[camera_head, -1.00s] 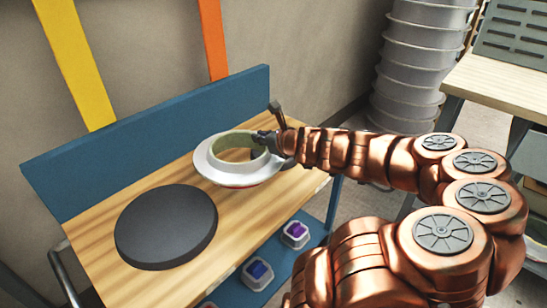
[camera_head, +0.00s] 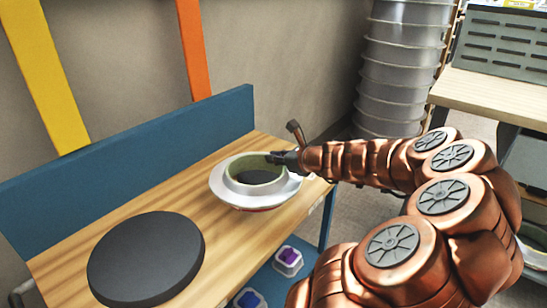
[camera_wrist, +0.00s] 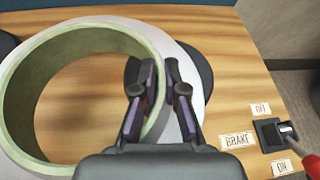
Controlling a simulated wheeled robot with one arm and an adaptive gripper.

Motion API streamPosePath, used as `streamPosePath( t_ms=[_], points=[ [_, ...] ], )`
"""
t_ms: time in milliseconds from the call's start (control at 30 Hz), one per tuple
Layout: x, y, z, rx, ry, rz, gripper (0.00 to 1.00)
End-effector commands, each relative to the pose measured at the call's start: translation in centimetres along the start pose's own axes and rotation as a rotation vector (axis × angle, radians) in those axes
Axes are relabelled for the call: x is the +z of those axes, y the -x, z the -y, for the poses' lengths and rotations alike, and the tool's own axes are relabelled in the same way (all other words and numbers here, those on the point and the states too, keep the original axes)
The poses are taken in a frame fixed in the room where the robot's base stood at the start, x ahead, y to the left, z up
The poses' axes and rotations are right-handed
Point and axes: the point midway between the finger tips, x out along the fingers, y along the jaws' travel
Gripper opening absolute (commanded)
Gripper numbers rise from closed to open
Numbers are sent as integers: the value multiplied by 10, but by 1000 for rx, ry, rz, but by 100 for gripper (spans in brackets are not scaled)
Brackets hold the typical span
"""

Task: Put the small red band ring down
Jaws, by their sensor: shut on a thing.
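The ring (camera_head: 238,198) is white with a wide flange, a pale green inner wall and a trace of red on its underside. My gripper (camera_head: 283,160) is shut on the right side of its upright wall. In the wrist view my gripper (camera_wrist: 163,75) has one finger inside the ring (camera_wrist: 18,100) and one outside. The ring hangs roughly level over the right part of the wooden bench (camera_head: 215,255); I cannot tell the gap beneath it. A dark round disc (camera_wrist: 202,70) lies partly under the ring and fingers.
A large dark disc (camera_head: 147,260) lies on the bench to the left. A blue back panel (camera_head: 130,150) borders the bench. A brake switch (camera_wrist: 268,135) sits near the bench's right end. A purple item (camera_head: 288,257) stands on a lower shelf.

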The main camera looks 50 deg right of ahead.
Motion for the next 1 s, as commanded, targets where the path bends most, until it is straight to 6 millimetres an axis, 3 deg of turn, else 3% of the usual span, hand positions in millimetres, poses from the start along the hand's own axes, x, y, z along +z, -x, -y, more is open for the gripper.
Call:
streamPosePath(
  t_ms=[733, 1000],
  points=[
    [5, -67, 86, 1, 3, 2, 0],
    [6, -77, 98, 4, 1, 0, 0]
  ],
)
